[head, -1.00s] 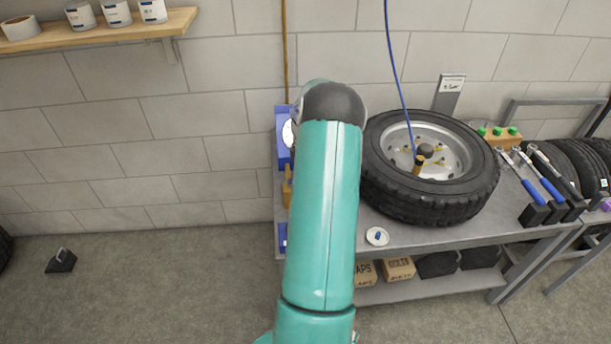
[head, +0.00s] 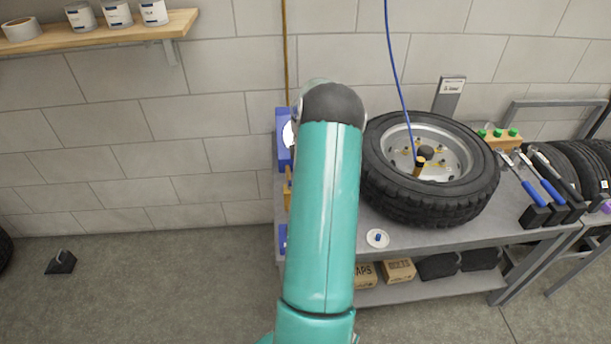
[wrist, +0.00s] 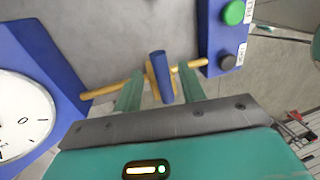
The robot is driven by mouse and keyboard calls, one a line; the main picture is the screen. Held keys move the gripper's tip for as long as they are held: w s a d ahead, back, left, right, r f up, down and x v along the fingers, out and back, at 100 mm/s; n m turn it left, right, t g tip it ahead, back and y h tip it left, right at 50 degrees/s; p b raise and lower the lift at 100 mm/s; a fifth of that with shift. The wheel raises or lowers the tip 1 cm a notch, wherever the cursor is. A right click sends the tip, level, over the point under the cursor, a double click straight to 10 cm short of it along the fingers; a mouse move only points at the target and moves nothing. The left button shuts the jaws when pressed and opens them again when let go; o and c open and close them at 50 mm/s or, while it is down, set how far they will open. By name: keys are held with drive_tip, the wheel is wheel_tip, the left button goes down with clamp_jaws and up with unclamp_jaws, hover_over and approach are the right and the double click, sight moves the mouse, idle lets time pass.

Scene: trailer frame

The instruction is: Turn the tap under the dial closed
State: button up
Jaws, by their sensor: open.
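The tap has a blue lever (wrist: 161,77) on a brass body, set in a brass pipe (wrist: 98,91) in the wrist view. The white dial (wrist: 22,115) on its blue housing (wrist: 45,62) is at the left of that view and partly cut off. My gripper (wrist: 160,88) is open, with one green finger on each side of the blue lever. I cannot tell whether the fingers touch it. In the head view my arm hides the tap, and only a sliver of the dial (head: 289,134) and blue housing (head: 283,150) shows.
A blue box with a green button (wrist: 233,13) and a dark button (wrist: 234,62) stands right of the tap. In the head view, a tyre (head: 430,205) lies on the grey bench (head: 460,236), with a small white dish (head: 377,243) in front of it.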

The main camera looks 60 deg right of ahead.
wheel_tip(320, 180, up, 13)
drive_tip(key=w+d, duration=0.1)
drive_tip(key=d, duration=0.1)
drive_tip(key=shift+w+f, duration=0.2)
idle(0.4)
drive_tip(key=w+a+r+m+t+h, duration=0.1)
drive_tip(key=w+a+r, duration=0.3)
drive_tip(key=a, duration=0.5)
drive_tip(key=w+a+r+m+h, duration=0.1)
drive_tip(key=w+a+r, duration=0.2)
drive_tip(key=a+r, duration=0.5)
drive_tip(key=w+a+r+m+t+h, duration=0.1)
drive_tip(key=w+a+r, duration=0.15)
drive_tip(key=a, duration=0.85)
drive_tip(key=s+a+r+m+t, duration=0.1)
drive_tip(key=s+a+r+t, duration=0.15)
drive_tip(key=a, duration=1.25)
drive_tip(key=s+a+f+m+t+y, duration=0.1)
drive_tip(key=s+a+f+m+t, duration=0.1)
drive_tip(key=s+a, duration=0.8)
drive_tip(key=shift+s+a+f+m, duration=0.15)
drive_tip(key=shift+a+f+m, duration=0.35)
drive_tip(key=shift+a+f, duration=0.4)
